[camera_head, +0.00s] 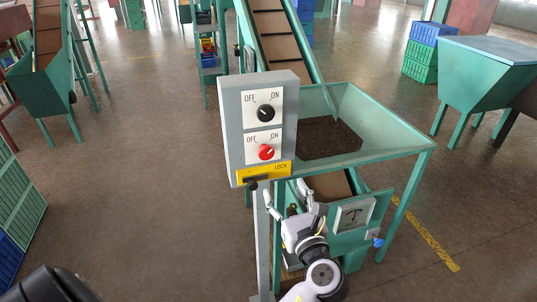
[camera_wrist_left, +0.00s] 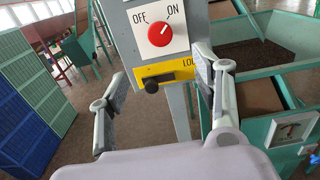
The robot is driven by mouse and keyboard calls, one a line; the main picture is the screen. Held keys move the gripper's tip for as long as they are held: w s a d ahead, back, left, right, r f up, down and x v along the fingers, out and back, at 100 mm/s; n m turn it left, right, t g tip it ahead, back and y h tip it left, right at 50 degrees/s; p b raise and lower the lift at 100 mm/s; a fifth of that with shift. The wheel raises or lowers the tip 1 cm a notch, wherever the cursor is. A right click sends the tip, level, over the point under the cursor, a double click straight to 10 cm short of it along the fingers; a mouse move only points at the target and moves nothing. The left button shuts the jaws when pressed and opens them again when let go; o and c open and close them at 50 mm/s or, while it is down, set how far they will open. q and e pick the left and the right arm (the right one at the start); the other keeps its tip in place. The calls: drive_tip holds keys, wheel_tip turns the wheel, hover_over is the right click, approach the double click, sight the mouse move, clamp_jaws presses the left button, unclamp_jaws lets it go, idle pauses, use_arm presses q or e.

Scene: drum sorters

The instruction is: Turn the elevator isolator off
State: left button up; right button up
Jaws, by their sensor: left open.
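A grey control box (camera_head: 234,125) on a post carries two rotary switches, each marked OFF and ON. The upper knob (camera_head: 266,113) is black. The lower knob (camera_head: 266,152) is red, and its white mark points up and right toward ON; it also shows in the wrist view (camera_wrist_left: 160,33). No label naming the elevator isolator is readable. Below it is a yellow plate (camera_head: 283,169) marked LOCK, with a black piece (camera_wrist_left: 152,86) at its left. My left gripper (camera_head: 296,202) is open and empty, below and in front of the box, fingertips apart from the red knob. My right gripper is not in view.
A green hopper (camera_head: 400,135) with dark material stands right behind the box. A small panel with a dial (camera_head: 353,215) and a blue knob (camera_head: 377,243) sits below it, close to my left gripper. Green crates (camera_head: 20,200) stand at the left. Floor left of the post is clear.

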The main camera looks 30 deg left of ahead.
sight(267, 155)
use_arm(q)
drive_tip(key=p+x, duration=0.4)
drive_tip(key=x, duration=0.9)
drive_tip(key=shift+w+a+r, duration=0.1)
drive_tip(key=shift+w+a, duration=0.1)
drive_tip(key=shift+w, duration=0.05)
drive_tip(key=shift+w+a, duration=0.45)
drive_tip(key=shift+c, duration=0.4)
drive_tip(key=c, duration=1.1)
